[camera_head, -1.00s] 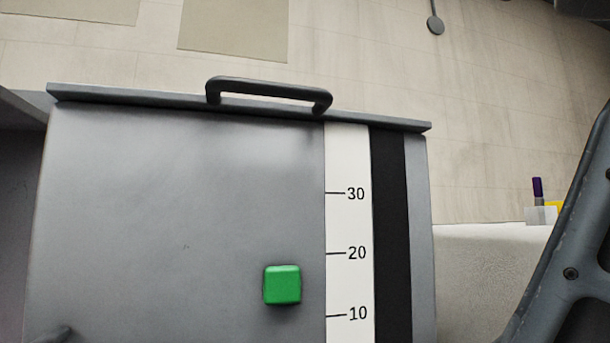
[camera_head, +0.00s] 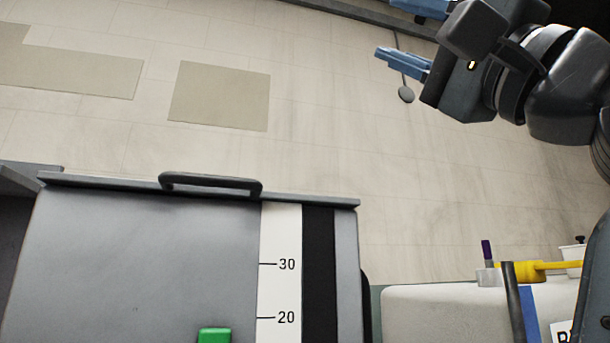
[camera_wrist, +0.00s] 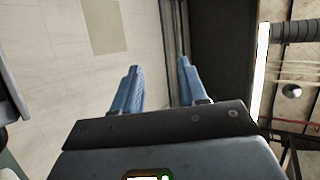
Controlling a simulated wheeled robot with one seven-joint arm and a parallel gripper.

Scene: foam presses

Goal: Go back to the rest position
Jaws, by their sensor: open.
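My gripper (camera_head: 408,36) is at the top right of the head view, up in front of the floor and away from the press. Its two blue fingers stand apart. In the wrist view the fingers of my gripper (camera_wrist: 160,88) are spread with nothing between them. The grey press (camera_head: 130,255) with a dark handle (camera_head: 210,183) fills the lower left of the head view. A green button (camera_head: 214,335) shows at the bottom edge, partly cut off. A white scale strip (camera_head: 280,240) shows the marks 30 and 20.
A pale bench top (camera_head: 440,312) at the lower right holds a purple-topped item (camera_head: 487,252), a yellow tool (camera_head: 515,270) and a white container (camera_head: 573,255). Open floor (camera_head: 330,130) lies beyond the press. A thin pole with a round base (camera_head: 406,95) stands near my gripper.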

